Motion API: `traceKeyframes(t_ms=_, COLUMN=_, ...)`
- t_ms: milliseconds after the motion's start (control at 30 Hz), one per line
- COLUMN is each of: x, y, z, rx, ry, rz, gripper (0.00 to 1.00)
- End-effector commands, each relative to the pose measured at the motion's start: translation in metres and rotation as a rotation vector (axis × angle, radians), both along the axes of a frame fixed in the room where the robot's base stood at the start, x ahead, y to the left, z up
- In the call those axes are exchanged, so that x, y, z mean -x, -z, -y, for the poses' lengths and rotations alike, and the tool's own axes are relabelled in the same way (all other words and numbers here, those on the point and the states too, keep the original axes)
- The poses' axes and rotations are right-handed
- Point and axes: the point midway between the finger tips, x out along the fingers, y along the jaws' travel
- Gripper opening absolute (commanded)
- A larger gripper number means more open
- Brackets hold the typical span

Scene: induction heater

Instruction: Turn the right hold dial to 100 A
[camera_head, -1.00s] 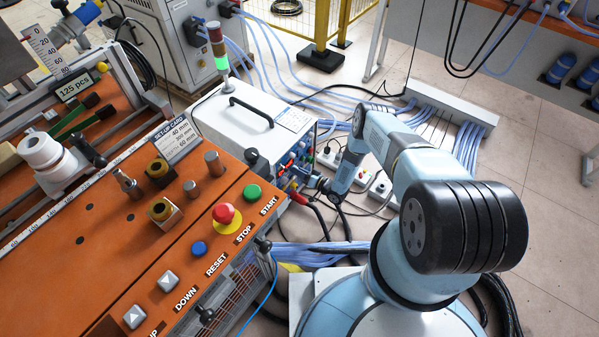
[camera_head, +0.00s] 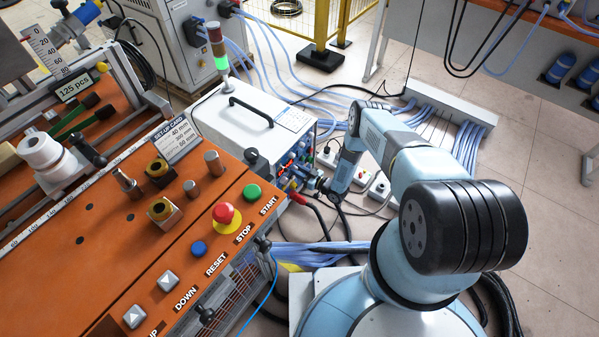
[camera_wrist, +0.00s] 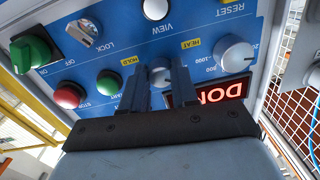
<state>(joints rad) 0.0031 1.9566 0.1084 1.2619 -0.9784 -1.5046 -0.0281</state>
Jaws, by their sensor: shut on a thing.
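The blue front panel (camera_wrist: 200,40) fills the upper wrist view, its lettering upside down. My gripper (camera_wrist: 158,82) has its two dark fingers on either side of a pale round dial (camera_wrist: 160,73), shut on it. A yellow HOLD label (camera_wrist: 133,60) is beside this dial. The fingers hide most of the dial and its scale, so I cannot read its setting. In the head view my gripper (camera_head: 318,183) is at the front of the white heater cabinet (camera_head: 250,115); the dial is too small to make out there.
A silver dial (camera_wrist: 235,54) near the HEAT label sits right of my gripper. A partly hidden red-lit display (camera_wrist: 217,94) is close by. Green (camera_wrist: 108,83) and red (camera_wrist: 69,95) buttons and a green rotary switch (camera_wrist: 34,52) are on the left. Cables (camera_head: 330,235) lie below the arm.

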Motion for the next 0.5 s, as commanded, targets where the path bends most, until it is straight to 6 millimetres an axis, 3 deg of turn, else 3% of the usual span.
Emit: traceKeyframes(t_ms=500, x=0.0009, y=0.0005, z=-0.0021, rx=0.1, ry=-0.003, rz=0.126, gripper=0.0)
